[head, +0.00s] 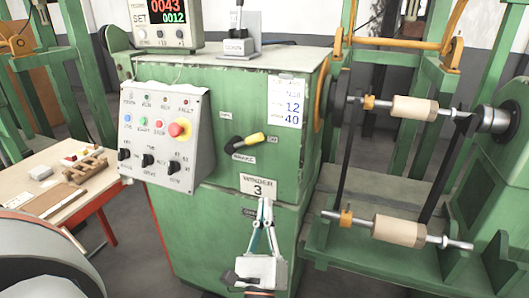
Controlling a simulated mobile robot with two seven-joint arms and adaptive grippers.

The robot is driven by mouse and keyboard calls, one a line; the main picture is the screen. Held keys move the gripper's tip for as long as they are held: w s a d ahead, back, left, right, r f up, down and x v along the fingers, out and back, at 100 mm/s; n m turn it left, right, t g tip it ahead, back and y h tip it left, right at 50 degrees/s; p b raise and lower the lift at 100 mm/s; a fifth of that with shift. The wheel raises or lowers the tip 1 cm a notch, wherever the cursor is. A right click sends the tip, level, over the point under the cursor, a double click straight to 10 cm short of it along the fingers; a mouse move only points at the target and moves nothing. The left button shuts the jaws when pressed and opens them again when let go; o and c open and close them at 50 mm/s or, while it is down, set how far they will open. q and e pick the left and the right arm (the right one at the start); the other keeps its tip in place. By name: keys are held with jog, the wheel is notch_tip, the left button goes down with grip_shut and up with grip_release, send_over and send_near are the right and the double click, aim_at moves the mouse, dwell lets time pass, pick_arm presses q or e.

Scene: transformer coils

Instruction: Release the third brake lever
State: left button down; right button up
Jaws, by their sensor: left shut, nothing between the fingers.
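The brake lever (249,140) is a black lever with a yellow grip on the front of a green winding machine (225,215). Its grip points right and slightly up from its pivot, between small labels. A plate marked 3 (258,187) sits below it. My left gripper (265,204) points up in front of the machine, below the lever and near the lower edge of the plate. Its fingers are together and empty, apart from the lever. My right gripper is not in view.
A grey control panel (160,135) with a red stop button (180,129) juts out left of the lever. A paper card (287,101) hangs above right. Shafts with coil formers (415,108) stand at right. A small table (62,186) holds parts at left.

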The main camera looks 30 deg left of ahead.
aim_at(247, 140)
pick_arm(q)
jog(key=shift+w+a+f+n+g+y, duration=0.15)
jog(key=shift+a+n, duration=0.1)
jog(key=shift+n, duration=0.2)
jog(key=shift+w+a+n+g+y, duration=0.1)
jog(key=shift+a+n+g+y, duration=0.1)
jog(key=shift+n, duration=0.25)
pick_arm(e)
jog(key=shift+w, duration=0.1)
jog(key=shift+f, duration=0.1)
pick_arm(q)
jog(key=r+p+x, duration=0.1)
jog(key=x, duration=0.5)
jog(key=s+r+p+x, duration=0.1)
jog(key=p+x, duration=0.1)
jog(key=x, duration=0.4)
jog(key=shift+a+r, duration=0.2)
jog(key=shift+a, duration=0.3)
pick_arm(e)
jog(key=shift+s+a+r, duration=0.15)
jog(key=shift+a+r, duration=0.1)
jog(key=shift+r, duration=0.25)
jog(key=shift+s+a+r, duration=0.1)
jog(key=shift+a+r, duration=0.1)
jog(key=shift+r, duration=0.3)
pick_arm(q)
jog(key=shift+r, duration=0.15)
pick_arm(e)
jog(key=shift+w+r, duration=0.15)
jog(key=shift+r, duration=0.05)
